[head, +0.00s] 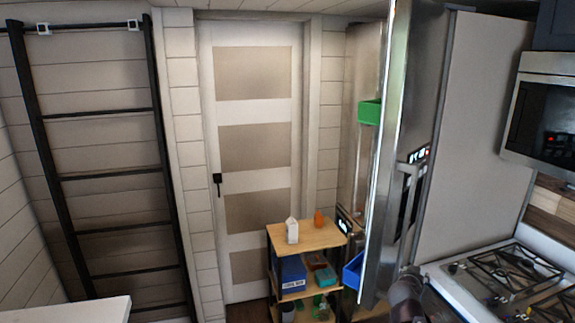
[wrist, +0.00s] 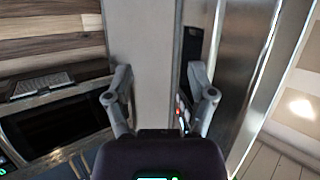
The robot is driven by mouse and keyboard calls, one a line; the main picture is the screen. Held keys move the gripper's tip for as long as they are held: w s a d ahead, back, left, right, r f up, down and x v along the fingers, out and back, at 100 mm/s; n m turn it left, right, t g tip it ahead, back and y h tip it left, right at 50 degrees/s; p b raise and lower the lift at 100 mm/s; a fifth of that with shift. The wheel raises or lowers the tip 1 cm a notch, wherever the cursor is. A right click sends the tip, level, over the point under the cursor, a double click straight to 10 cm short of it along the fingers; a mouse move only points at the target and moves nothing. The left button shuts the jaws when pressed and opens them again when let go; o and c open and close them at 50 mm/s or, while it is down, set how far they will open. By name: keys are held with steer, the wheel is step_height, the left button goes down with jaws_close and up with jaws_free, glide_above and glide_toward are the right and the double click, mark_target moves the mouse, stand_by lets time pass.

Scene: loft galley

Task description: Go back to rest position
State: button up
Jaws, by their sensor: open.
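My gripper (wrist: 162,100) shows in the wrist view with its two grey fingers spread apart and nothing between them. Behind the fingers is the pale side panel of the tall fridge (wrist: 153,50), with the steel fridge door (wrist: 262,80) to the right. In the head view, a dark part at the bottom, left of the stove, looks like part of my arm; the fingers cannot be made out there.
The fridge door (head: 385,150) stands open, with a green bin (head: 370,111) and a blue bin (head: 353,271) beside it. A wooden-topped cart (head: 305,236) holds several items. A stove (head: 510,280) and microwave (head: 545,115) are right; a black ladder (head: 100,175) is left.

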steer(key=s+a+f+n+g+y+b, duration=0.1)
steer(key=s+a+f+n+g+y, duration=0.2)
steer(key=s+a+f, duration=0.4)
steer(key=s+a+f+n+g+y+b, duration=0.2)
steer(key=s+a+f+g+y, duration=0.3)
steer(key=a, duration=0.8)
step_height(320, 180, down, 4)
steer(key=s+n+g, duration=0.1)
steer(key=s+g, duration=0.1)
steer(key=g, duration=0.1)
steer(key=shift+s+a+g, duration=0.25)
steer(key=shift+a+g, duration=0.05)
steer(key=shift+a, duration=0.05)
